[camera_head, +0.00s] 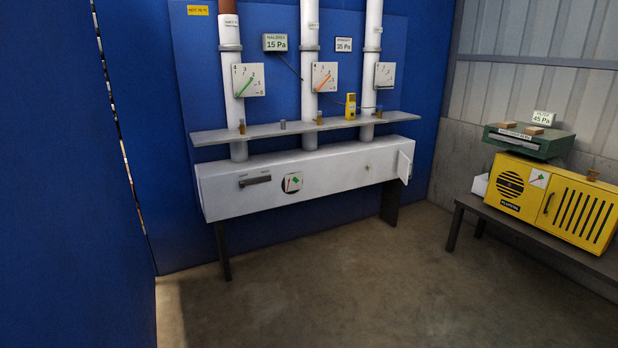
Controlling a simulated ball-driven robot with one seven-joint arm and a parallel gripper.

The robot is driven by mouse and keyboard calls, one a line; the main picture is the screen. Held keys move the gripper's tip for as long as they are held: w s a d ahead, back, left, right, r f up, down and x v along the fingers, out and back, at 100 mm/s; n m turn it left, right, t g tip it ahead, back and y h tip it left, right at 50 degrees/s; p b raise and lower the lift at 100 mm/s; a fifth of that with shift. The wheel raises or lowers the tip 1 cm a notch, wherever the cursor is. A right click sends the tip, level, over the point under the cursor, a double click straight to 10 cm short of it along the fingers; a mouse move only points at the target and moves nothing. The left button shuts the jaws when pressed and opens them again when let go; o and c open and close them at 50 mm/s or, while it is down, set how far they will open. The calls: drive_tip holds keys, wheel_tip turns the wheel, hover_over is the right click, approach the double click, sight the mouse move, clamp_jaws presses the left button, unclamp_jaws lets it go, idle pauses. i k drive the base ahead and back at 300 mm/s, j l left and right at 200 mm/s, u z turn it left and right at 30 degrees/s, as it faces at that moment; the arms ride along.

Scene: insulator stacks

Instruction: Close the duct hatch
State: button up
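A long white duct box (300,190) stands on dark legs against the blue wall. At its right end a small white hatch door (404,167) sticks out from the front face and looks swung open. The opening behind it cannot be made out clearly. A small brownish knob (368,168) sits on the duct front, left of the hatch. My gripper is not in view.
A grey shelf (300,128) runs above the duct, with three white pipes and dial gauges behind. A dark bench (530,232) at right carries a yellow heater (525,190) and a green box (528,142). The concrete floor before the duct is clear.

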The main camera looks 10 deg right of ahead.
sight(403, 165)
drive_tip(key=i+l+z, duration=0.7)
drive_tip(key=z, duration=0.25)
drive_tip(key=i+l+z, duration=0.25)
drive_tip(key=i+z, duration=0.2)
drive_tip(key=i+l+z, duration=0.1)
drive_tip(key=i, duration=1.6)
drive_tip(key=i+l+u, duration=0.1)
drive_tip(key=i+u, duration=0.35)
drive_tip(key=i+l+u, duration=0.3)
drive_tip(key=u, duration=0.15)
drive_tip(key=i+l+u, duration=0.8)
drive_tip(key=l, duration=0.25)
drive_tip(key=i+l+u, duration=0.2)
drive_tip(key=l, duration=0.15)
drive_tip(key=i+l+u, duration=0.2)
drive_tip(key=l, duration=0.15)
drive_tip(key=i+j, duration=0.1)
drive_tip(key=i, duration=0.7)
